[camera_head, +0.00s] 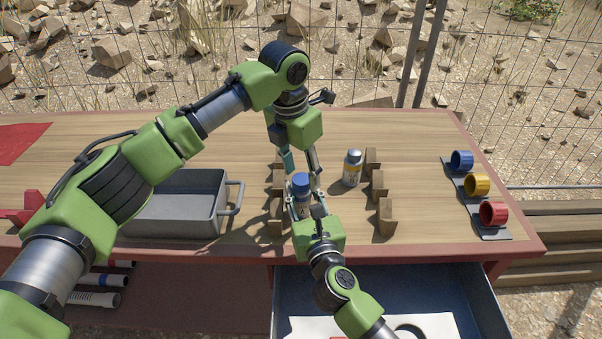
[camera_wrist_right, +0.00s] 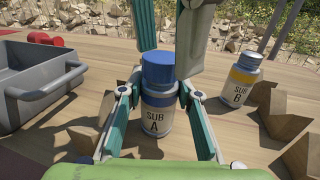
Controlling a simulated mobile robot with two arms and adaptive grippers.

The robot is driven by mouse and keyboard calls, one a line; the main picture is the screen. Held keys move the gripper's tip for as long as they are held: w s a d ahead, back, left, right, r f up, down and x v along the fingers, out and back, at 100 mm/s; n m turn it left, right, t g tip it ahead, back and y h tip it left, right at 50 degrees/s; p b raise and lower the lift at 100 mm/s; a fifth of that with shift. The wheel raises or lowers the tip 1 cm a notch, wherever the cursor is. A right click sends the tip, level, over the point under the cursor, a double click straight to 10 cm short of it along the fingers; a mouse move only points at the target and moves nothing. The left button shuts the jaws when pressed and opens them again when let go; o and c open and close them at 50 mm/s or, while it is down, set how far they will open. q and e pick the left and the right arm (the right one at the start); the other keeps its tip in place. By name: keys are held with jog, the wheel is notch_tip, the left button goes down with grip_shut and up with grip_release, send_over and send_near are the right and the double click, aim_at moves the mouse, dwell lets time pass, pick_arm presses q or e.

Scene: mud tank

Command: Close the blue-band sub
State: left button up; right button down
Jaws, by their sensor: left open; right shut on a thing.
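The bottle labelled SUB A (camera_wrist_right: 158,118) stands upright on the table with a blue cap (camera_wrist_right: 158,70) on its top; it also shows in the head view (camera_head: 301,190). My right gripper (camera_head: 304,200) is shut on its body from the near side, below the cap. My left gripper (camera_head: 300,167) comes down from above and is open, its fingers (camera_wrist_right: 166,55) close around or just behind the cap. I cannot tell whether they touch it. Whether the cap is fully seated is not clear.
A second bottle, SUB B (camera_head: 352,168), with a yellow band, stands to the right between wooden blocks (camera_head: 385,217). A grey bin (camera_head: 172,228) is at left. An open drawer (camera_head: 455,285) is below the front edge.

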pick_arm(q)
notch_tip(320, 180, up, 4)
jog(key=shift+f, duration=0.2)
jog(key=shift+c, duration=0.4)
